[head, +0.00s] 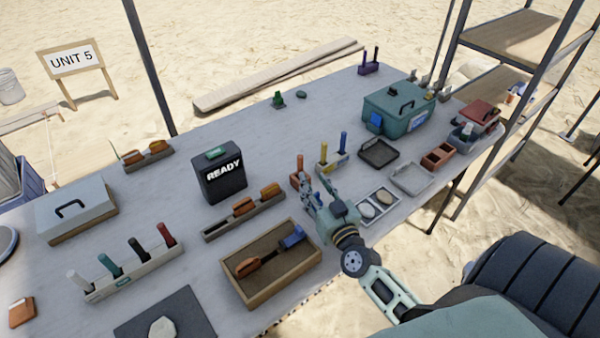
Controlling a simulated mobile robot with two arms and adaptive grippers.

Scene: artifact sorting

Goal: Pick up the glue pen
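No pen has a readable glue label. An orange pen (299,164) stands upright right at the fingers of my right gripper (304,187). The fingers point away from me; they are small and partly overlap the pen's lower part, so I cannot tell whether they touch it or are open or shut. Just right of it, a pen holder (333,164) carries a yellow pen (323,151) and a blue pen (343,141), both upright. My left gripper is not in view.
A wooden tray (311,263) with a brush lies left of my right forearm. A black READY box (222,175) and a tool rack (218,231) stand further left. A two-cell tray (366,217) and a dark tray (379,151) lie right. The table's back middle is mostly clear.

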